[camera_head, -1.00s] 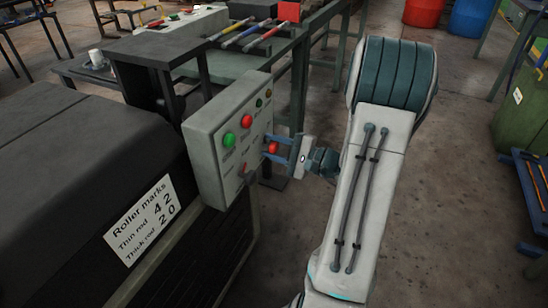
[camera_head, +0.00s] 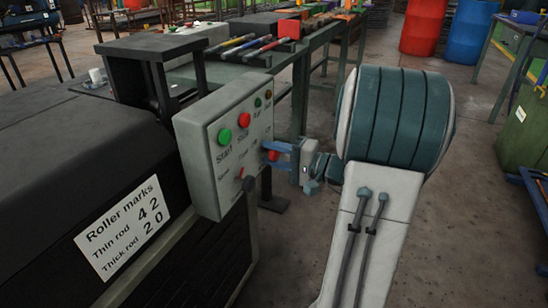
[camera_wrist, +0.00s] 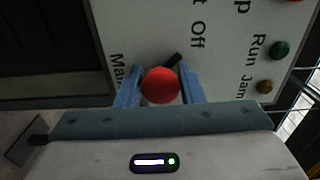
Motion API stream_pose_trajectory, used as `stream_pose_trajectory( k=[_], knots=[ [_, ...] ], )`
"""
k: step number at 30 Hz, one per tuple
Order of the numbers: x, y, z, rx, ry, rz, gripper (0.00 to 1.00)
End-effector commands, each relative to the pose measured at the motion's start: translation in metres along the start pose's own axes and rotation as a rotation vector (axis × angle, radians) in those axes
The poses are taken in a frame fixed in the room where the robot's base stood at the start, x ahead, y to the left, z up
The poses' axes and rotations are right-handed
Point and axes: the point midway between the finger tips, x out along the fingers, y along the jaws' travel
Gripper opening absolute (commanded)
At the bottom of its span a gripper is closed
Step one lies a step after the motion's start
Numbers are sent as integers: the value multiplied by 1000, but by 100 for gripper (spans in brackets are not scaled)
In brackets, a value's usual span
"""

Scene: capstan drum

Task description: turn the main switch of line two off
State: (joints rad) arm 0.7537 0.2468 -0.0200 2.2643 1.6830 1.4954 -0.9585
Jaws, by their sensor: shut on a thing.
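The grey control box (camera_head: 205,165) has a green button (camera_head: 225,136), a red button (camera_head: 244,120) and small lamps on its face. A red ball knob (camera_head: 273,156) stands out from the lower right of that face. My gripper (camera_head: 277,151) is at this knob, its blue fingers on either side. In the wrist view the red knob (camera_wrist: 160,85) sits between my fingers (camera_wrist: 160,88), in front of the lettering "Off" and "Main". A short dark bar (camera_wrist: 172,61) shows just behind it. A dark handle (camera_head: 249,184) with a red spot is lower on the face.
A dark machine (camera_head: 60,150) with a "Roller marks" sign (camera_head: 124,228) stands left of the box. A bench (camera_head: 255,62) with coloured rods is behind. Red (camera_head: 424,28) and blue (camera_head: 470,32) barrels stand far back.

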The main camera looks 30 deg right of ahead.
Motion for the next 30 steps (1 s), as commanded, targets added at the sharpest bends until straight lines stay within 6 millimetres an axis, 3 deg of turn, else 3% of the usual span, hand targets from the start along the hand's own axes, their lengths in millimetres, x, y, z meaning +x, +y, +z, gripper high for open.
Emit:
stream_pose_trajectory(
  k=[9,10,12,23,30],
  knots=[
    [-2,-1,-2,-4,9,0,12],
    [-2,-1,-2,-3,9,0,37],
    [-2,-1,-2,-3,8,0,54],
    [-4,-1,0,-1,1,1,54],
    [-46,-3,-2,0,6,1,54]
  ],
)
